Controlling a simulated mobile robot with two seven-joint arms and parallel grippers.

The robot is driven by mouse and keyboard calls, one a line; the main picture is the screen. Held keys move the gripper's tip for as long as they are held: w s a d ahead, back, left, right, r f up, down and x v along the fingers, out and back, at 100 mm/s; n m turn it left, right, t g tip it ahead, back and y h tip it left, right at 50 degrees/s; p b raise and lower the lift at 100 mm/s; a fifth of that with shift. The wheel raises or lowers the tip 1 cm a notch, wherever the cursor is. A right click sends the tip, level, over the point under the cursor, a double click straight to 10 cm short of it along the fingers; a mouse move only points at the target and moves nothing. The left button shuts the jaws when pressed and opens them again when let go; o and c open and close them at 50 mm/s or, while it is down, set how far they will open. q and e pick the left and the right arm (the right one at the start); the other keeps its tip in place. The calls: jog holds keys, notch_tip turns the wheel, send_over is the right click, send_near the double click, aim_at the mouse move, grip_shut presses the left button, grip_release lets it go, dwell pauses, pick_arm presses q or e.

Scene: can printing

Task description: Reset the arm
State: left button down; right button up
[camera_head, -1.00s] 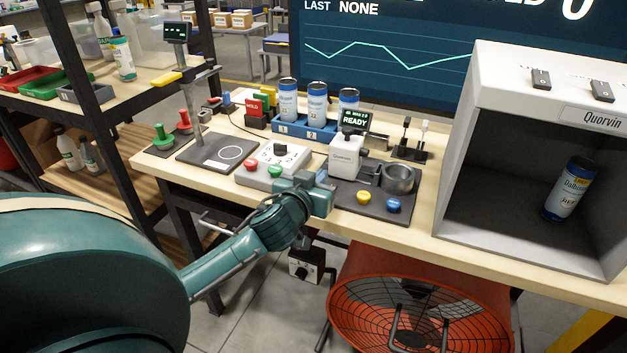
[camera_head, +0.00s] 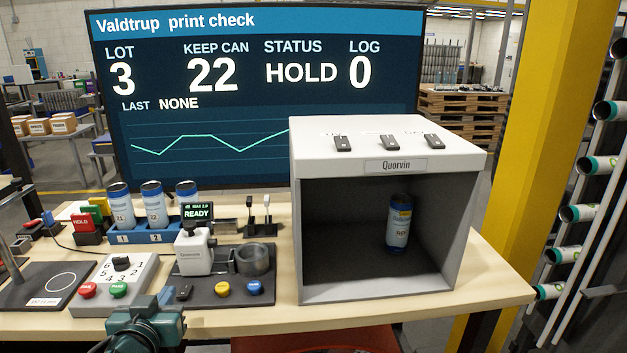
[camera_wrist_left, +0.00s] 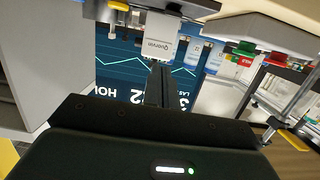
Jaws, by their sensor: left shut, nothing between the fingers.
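My left gripper (camera_head: 181,294) shows at the bottom of the head view, its teal wrist partly cut off by the lower edge. It is at the front of the bench, by the dark mat of the white Quorvin device (camera_head: 193,252). In the left wrist view, which is upside down, its dark fingers (camera_wrist_left: 158,85) are together with nothing between them. My right gripper is in neither view.
A grey box (camera_head: 388,152) with a can (camera_head: 399,222) inside stands at the right of the bench (camera_head: 490,270). Cans stand in a blue rack (camera_head: 150,236). A button panel (camera_head: 117,270) is left of the mat. A yellow post (camera_head: 535,130) stands behind at right.

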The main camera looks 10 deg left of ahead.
pick_arm(q)
jog(key=s+d+f+m+g+h, duration=0.4)
jog(key=s+d+f+m+h, duration=0.1)
jog(key=s+d+f, duration=1.3)
notch_tip(320, 180, down, 3)
jog(key=shift+d+f+g+h, duration=0.1)
jog(key=shift+d+g+h, duration=0.25)
jog(key=shift+h, duration=0.45)
